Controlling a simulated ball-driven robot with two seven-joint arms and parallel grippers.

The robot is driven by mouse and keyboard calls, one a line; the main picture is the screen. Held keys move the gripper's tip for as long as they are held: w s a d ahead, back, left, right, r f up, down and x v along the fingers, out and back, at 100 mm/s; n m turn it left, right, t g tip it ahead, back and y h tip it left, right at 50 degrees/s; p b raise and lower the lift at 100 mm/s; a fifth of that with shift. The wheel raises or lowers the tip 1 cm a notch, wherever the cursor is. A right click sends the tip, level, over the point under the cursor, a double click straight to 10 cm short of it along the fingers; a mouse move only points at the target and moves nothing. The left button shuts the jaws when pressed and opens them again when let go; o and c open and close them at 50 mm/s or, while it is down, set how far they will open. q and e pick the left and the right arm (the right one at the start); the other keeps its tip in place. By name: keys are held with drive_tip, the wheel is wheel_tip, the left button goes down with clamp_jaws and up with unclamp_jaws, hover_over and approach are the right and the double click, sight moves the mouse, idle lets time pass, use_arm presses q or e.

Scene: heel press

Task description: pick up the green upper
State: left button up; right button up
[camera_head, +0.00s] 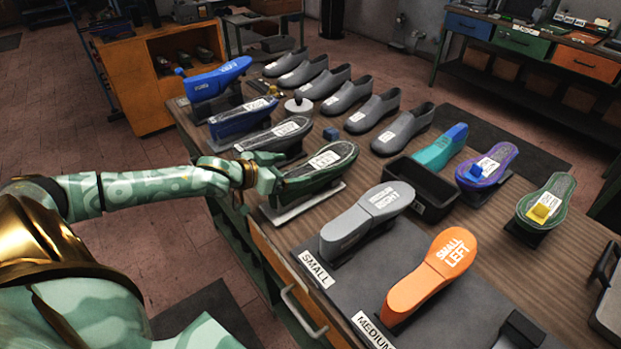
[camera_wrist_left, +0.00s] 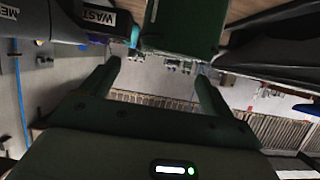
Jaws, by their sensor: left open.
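A dark green upper (camera_head: 318,165) with a white label lies sole up on a low stand at the left edge of the bench, in the head view. My left gripper (camera_head: 268,172) is beside its near left end, close to it; I cannot tell whether they touch. In the left wrist view the two fingers (camera_wrist_left: 157,88) are apart with nothing between them. A dark green surface (camera_wrist_left: 183,25) shows above the fingers there; I cannot tell what it is. Another green-edged upper (camera_head: 558,190) with a yellow block stands at the right. My right gripper is not in view.
Grey (camera_head: 368,217) and orange (camera_head: 428,275) shoe forms stand on a dark mat in front. A black bin (camera_head: 432,188) and a purple-edged upper (camera_head: 497,160) are beyond. Dark uppers and a blue form (camera_head: 217,80) stand farther along the left edge. Several grey shoes line the back.

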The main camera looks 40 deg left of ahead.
sight(311, 168)
use_arm(q)
drive_tip(key=shift+b+x, duration=0.95)
drive_tip(key=shift+x, duration=2.1)
drive_tip(key=shift+s+f, duration=0.1)
drive_tip(key=shift+c, duration=0.3)
drive_tip(key=c, duration=1.1)
